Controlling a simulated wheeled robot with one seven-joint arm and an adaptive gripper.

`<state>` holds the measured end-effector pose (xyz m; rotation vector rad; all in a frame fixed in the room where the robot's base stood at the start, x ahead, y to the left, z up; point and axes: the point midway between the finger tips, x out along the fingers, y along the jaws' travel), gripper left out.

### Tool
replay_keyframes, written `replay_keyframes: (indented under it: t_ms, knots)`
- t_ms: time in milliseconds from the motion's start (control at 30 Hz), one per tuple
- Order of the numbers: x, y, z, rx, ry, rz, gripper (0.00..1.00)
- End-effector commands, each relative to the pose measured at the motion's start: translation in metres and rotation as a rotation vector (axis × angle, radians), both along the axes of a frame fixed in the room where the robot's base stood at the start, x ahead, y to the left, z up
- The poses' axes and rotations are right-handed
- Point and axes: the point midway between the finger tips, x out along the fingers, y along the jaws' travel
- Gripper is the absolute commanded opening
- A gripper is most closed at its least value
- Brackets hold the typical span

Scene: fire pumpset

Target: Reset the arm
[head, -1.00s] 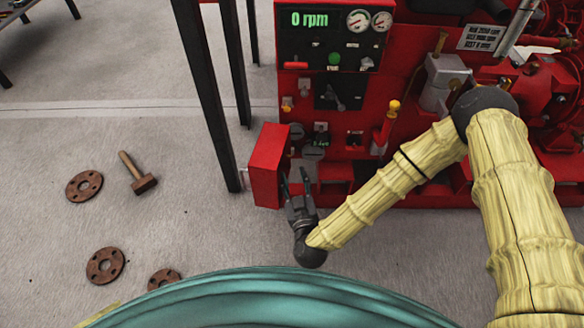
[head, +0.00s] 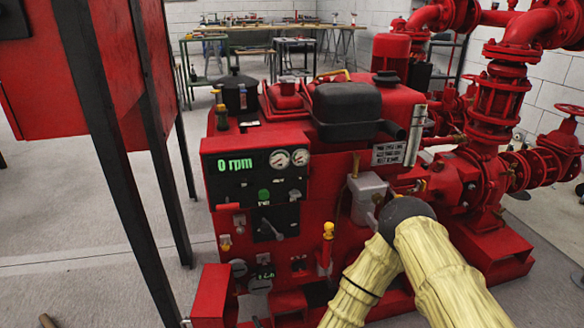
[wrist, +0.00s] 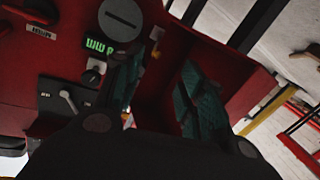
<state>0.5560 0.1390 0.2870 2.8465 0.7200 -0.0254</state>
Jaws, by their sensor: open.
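My arm (head: 440,270), in pale yellow ribbed covering, reaches down in front of the red pumpset in the head view. My gripper is below the head view's lower edge. In the wrist view my gripper (wrist: 160,92) is open and empty, with its two teal-lined fingers apart. Red metal of the pumpset shows between and beyond the fingers. I cannot tell whether a finger touches it.
The control panel (head: 256,175) reads 0 rpm and has gauges and a lever. A red box (head: 212,292) juts from its lower left. A black-legged red tank (head: 40,85) stands at left. Red pipework (head: 495,100) is at right. Workbenches (head: 265,35) stand behind.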

Motion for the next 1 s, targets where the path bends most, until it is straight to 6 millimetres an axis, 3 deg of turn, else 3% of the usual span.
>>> replay_keyframes:
  t_ms: [167,300,500,700,1000]
  knots:
    - [-0.024,-0.036,-0.040,-0.050,0.227,0.064,0.40]
    - [-0.060,-0.092,-0.083,-0.102,0.518,0.065,0.40]
    - [-0.117,-0.187,-0.118,-0.159,0.903,-0.052,0.40]
    - [-0.175,-0.273,-0.123,-0.187,1.211,-0.248,0.40]
    - [-0.240,-0.355,-0.104,-0.192,1.483,-0.525,0.40]
